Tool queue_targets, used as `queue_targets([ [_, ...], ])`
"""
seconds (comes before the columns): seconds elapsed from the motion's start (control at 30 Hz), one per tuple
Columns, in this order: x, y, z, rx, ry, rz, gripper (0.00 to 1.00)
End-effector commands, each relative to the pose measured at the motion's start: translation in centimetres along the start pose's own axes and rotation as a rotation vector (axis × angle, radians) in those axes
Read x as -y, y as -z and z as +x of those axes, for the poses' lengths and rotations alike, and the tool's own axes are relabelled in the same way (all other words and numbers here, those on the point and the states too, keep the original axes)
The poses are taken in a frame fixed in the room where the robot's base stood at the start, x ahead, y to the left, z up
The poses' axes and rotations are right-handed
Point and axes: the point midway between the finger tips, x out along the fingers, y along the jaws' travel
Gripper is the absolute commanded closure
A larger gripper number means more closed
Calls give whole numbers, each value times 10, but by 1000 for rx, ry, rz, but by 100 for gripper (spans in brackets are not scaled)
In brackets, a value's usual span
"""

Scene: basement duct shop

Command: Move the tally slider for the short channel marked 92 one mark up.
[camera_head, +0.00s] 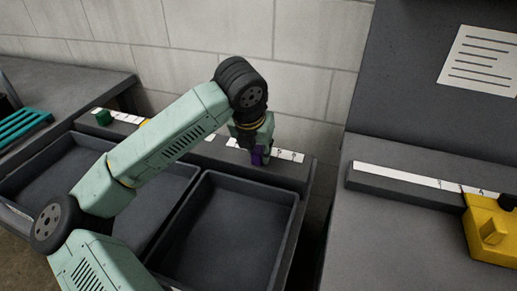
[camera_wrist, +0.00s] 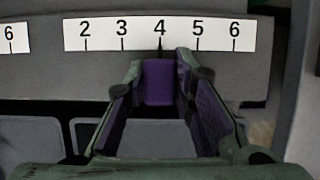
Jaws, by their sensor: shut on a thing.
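A purple slider (camera_wrist: 159,82) sits below a white scale strip (camera_wrist: 103,34) numbered 2 to 6 in the wrist view. A thin black pointer above the slider stands at the 4. My gripper (camera_wrist: 160,72) is shut on the purple slider, one finger on each side. In the head view the purple slider (camera_head: 257,157) is partly covered by my gripper (camera_head: 262,148) at the ledge behind the right bin, and part of its scale (camera_head: 288,155) shows. I cannot make out a 92 marking in either view.
Two dark bins (camera_head: 240,180) (camera_head: 60,172) lie in front of the ledge. A green slider (camera_head: 103,117) stands at another strip on the left. A yellow block (camera_head: 490,229) and another scale (camera_head: 405,177) are on the right bench. A teal slotted rack (camera_head: 22,122) lies far left.

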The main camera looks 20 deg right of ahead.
Motion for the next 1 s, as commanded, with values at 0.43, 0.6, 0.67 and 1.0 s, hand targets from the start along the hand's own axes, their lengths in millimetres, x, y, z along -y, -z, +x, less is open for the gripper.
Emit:
queue_targets([
  [0.43,0,0,0,0,0,0,100],
  [0.6,0,0,0,0,0,0,100],
  [0.67,1,0,0,0,0,1,100],
  [1.0,41,0,0,3,0,2,100],
])
